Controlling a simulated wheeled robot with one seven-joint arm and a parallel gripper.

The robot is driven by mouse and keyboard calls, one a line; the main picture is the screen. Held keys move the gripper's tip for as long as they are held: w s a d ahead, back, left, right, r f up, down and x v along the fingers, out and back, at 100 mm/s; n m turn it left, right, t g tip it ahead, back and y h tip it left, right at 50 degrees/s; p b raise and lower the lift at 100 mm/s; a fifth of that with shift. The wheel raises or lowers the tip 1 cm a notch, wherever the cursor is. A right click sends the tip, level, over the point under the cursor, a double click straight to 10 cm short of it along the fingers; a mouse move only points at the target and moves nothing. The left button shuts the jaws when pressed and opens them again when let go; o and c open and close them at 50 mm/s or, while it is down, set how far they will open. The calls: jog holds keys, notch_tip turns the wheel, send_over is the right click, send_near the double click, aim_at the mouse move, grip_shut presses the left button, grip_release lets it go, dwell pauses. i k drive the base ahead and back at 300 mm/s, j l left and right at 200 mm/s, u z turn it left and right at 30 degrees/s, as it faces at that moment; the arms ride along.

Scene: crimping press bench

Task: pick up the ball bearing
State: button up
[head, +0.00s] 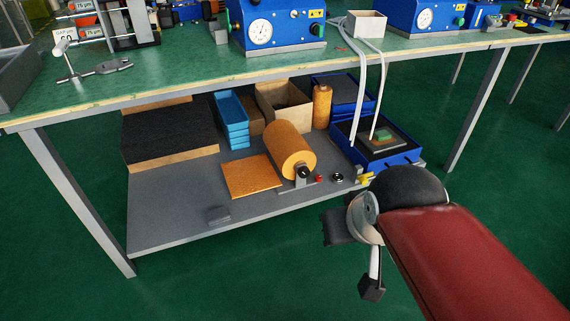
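The ball bearing (338,178) looks like a small dark ring with a pale centre. It lies on the grey lower shelf (185,228) under the bench, near the shelf's front edge. It is to the right of a small red part (319,178) and left of some small yellow parts. My gripper (355,258) is in front of the shelf, below the bearing in the picture. Its two dark fingertips stand apart with nothing seen between them. The bearing is clear of my gripper and fully visible.
An orange roll (288,149) on a stand and an orange sheet (252,177) lie left of the bearing. A blue tray (400,153) stands behind it to the right. The green bench top (180,75) overhangs the shelf, with a leg (469,125) at right. White hoses hang down.

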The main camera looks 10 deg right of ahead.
aim_at(337, 178)
jog(key=i+l+u, duration=0.15)
jog(key=u, duration=0.35)
jog(key=i+l+u, duration=0.1)
jog(key=l+u, duration=0.35)
jog(key=i+l+u, duration=0.15)
jog(key=l, duration=0.65)
jog(key=i+l+u, duration=0.2)
jog(key=l, duration=0.65)
jog(key=l+u, duration=0.15)
jog(key=l, duration=0.65)
jog(key=k+j+z, duration=0.35)
jog(key=j, duration=0.35)
jog(key=k+j+z, duration=0.3)
jog(key=j, duration=0.3)
jog(key=k+j+z, duration=0.35)
jog(key=k+j, duration=0.15)
